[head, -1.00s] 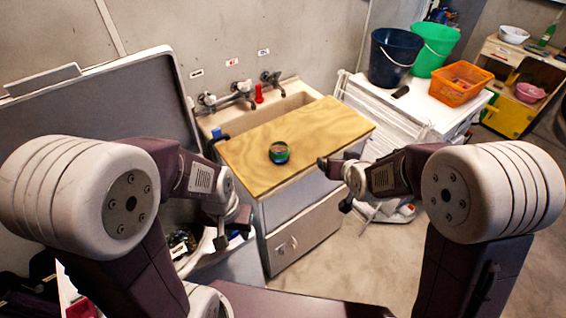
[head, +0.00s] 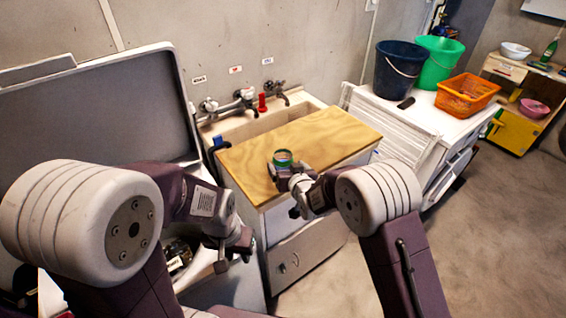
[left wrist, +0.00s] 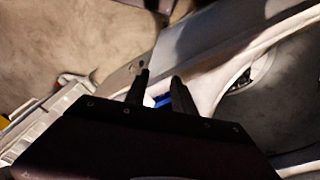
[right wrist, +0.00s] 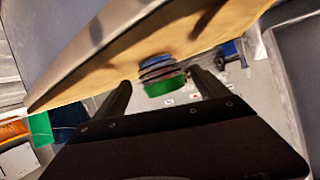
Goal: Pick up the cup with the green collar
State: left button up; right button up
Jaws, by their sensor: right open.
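The cup with the green collar (head: 282,158) stands on the wooden board (head: 335,130) over the sink, near its front edge. Its lower part is partly hidden by my right gripper (head: 287,188) in the head view. In the right wrist view the cup (right wrist: 163,78) shows between the two spread fingers of my right gripper (right wrist: 166,88), with a gap on each side. My right gripper is open and empty. My left gripper (head: 233,262) hangs low left of the sink cabinet. Its fingers are apart with nothing held, as the left wrist view (left wrist: 160,80) shows.
Taps (head: 240,97) and a red item (head: 262,103) are behind the board. A blue item (head: 219,142) sits at the sink's left edge. At right, a dark bucket (head: 398,68), a green bucket (head: 437,62) and an orange basket (head: 467,95) stand on a white surface.

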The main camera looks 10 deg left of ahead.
aim_at(285, 166)
jog(key=x, duration=0.3)
jog(key=shift+w+a+f, duration=0.15)
jog(key=shift+w+f, duration=0.15)
jog(key=shift+s+r, duration=0.1)
jog(key=c, duration=1.4)
notch_tip(285, 166, up, 5)
jog(key=shift+f, duration=0.25)
jog(key=shift+c, duration=0.2)
jog(key=w+d+r+p, duration=0.1)
jog(key=w+d+r, duration=0.2)
jog(key=d+r, duration=0.4)
jog(key=d, duration=0.4)
jog(key=shift+d, duration=0.15)
